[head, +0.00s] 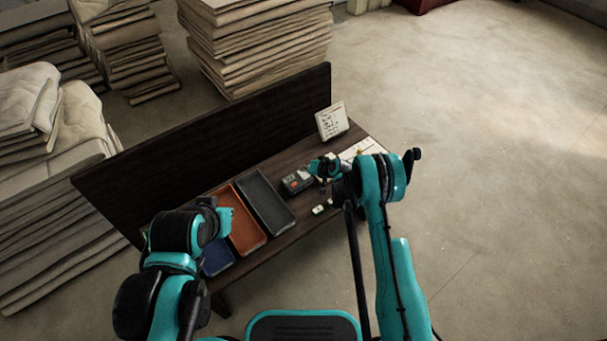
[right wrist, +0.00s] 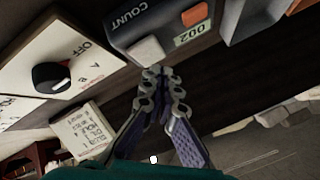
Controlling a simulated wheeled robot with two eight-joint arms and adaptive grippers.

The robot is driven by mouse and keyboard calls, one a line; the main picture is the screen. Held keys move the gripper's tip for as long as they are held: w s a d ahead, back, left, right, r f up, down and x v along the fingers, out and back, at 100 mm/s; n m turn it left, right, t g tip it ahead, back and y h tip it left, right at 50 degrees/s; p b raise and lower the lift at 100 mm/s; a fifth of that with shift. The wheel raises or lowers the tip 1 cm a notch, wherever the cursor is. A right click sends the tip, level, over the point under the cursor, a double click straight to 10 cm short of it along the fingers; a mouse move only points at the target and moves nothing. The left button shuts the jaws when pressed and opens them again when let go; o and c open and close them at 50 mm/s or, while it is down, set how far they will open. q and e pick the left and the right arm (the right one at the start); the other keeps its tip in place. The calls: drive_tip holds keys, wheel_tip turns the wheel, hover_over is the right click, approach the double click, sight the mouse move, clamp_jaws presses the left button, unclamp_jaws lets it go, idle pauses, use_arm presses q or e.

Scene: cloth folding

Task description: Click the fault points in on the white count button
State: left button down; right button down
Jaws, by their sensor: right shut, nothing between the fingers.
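The dark count device (head: 297,181) stands on the bench. In the right wrist view it shows the word COUNT, an orange button (right wrist: 195,14), a display (right wrist: 189,39) that reads 002, and the white count button (right wrist: 146,51). My right gripper (right wrist: 158,74) is shut and empty. Its fingertips are right beside the white button; I cannot tell whether they touch it. In the head view my right gripper (head: 325,170) is just right of the device. My left arm is bent over the left end of the bench; its fingers are hidden.
A panel with a black dial (right wrist: 52,77) is beside the device. A handwritten card (head: 331,121) stands at the bench's back right. An orange tray (head: 236,219), a dark tray (head: 265,202) and a blue tray (head: 217,257) lie to the left. A dark board (head: 210,145) rises behind.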

sight(305, 175)
drive_tip(key=shift+f, duration=0.1)
idle(0.7)
drive_tip(key=shift+f, duration=0.3)
drive_tip(key=shift+f, duration=0.45)
idle(0.6)
idle(0.4)
drive_tip(key=shift+r, duration=0.9)
drive_tip(key=shift+r+p, duration=1.3)
drive_tip(key=shift+r, duration=1.2)
